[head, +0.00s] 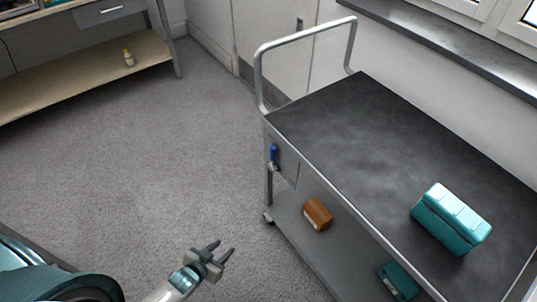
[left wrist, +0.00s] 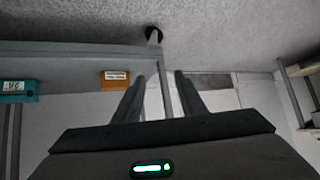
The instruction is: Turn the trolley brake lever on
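The trolley (head: 390,125) stands at the right in the head view, with a dark top and a grey push handle (head: 300,40). The blue brake lever (head: 273,153) is on a plate at the trolley's near left corner, roughly upright. My left gripper (head: 222,247) is in front of the trolley, lower left of the lever and apart from it. Its fingers are spread with nothing between them; the left wrist view also shows the two fingers (left wrist: 158,92) apart. The lever is not clearly seen in the left wrist view. My right gripper is not in view.
A teal case (head: 450,218) sits on the trolley top. A brown box (head: 317,214) and another teal case (head: 399,280) are on its lower shelf. A bench (head: 90,75) with a small bottle (head: 128,57) stands at upper left. The carpet between is clear.

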